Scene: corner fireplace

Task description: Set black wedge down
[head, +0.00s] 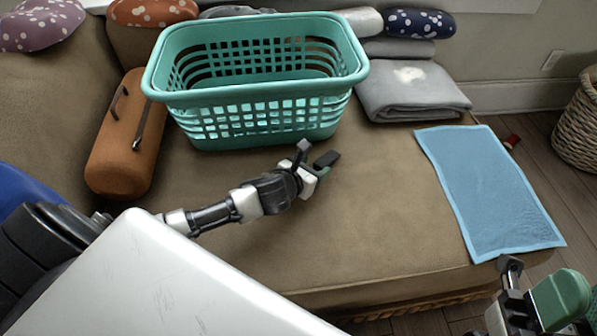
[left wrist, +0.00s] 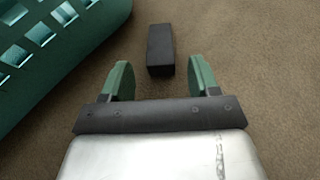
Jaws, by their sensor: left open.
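The black wedge (left wrist: 160,50) lies on the brown couch cushion (head: 390,220). In the left wrist view it is just ahead of the fingertips, in line with the gap between them. It also shows in the head view (head: 328,158), beside the fingers. My left gripper (left wrist: 160,78) is open, its two green fingers apart and not closed on the wedge. It also shows in the head view (head: 312,165), low over the cushion. My right gripper (head: 537,292) is at the bottom right corner, partly cut off; its jaw state is unclear.
A teal basket (head: 262,95) stands right behind the left gripper. An orange bolster (head: 125,140) is at left. Folded grey blankets (head: 415,92) and a blue cloth (head: 485,190) are at right. The cushion's front middle is clear.

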